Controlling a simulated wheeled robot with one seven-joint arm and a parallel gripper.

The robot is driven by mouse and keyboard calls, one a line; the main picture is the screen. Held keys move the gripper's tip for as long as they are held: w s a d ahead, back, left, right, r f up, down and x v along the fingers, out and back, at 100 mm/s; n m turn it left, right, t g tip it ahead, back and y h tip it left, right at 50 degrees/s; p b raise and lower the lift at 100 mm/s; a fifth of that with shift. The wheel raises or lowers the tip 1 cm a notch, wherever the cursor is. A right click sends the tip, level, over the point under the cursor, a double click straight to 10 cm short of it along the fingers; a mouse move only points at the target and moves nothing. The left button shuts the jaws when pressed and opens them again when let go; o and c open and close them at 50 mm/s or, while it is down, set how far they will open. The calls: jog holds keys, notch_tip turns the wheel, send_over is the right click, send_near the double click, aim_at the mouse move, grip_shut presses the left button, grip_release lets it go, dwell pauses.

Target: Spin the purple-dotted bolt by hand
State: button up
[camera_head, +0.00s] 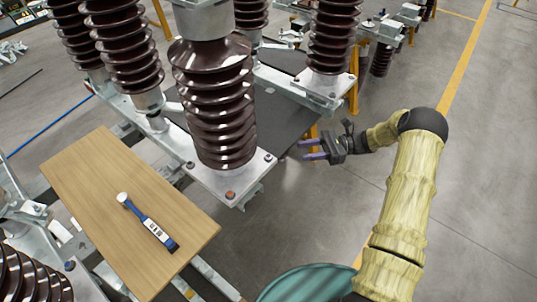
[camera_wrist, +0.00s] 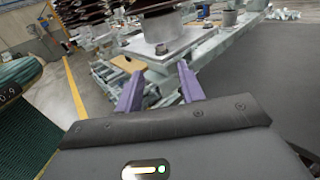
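A brown ribbed insulator (camera_head: 215,105) stands on a grey metal base plate (camera_head: 212,182) with bolts at its corners. The front-corner bolt (camera_head: 230,194) looks rusty orange; other bolts sit at the left corner (camera_head: 190,165) and right corner (camera_head: 267,157). I cannot make out a purple dot on any of them. My gripper (camera_head: 304,150) is to the right of the plate, apart from it, with its purple fingers pointing left. In the wrist view the fingers (camera_wrist: 160,80) are spread and empty, and a dark bolt (camera_wrist: 161,48) on the plate shows beyond them.
A wooden board (camera_head: 90,165) at the left carries a blue and black tool (camera_head: 150,225) with a white round head. More insulators (camera_head: 335,35) stand on metal frames behind. A dark panel (camera_head: 280,115) lies behind the plate. The grey floor on the right is clear.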

aim_at(268, 156)
jog(key=a, duration=0.4)
jog(key=s+a+p, duration=0.1)
jog(key=a, duration=0.3)
jog(key=s+a+p, duration=0.1)
jog(key=a, duration=0.3)
jog(key=shift+s+a, duration=0.15)
jog(key=shift+a, duration=0.1)
grip_shut()
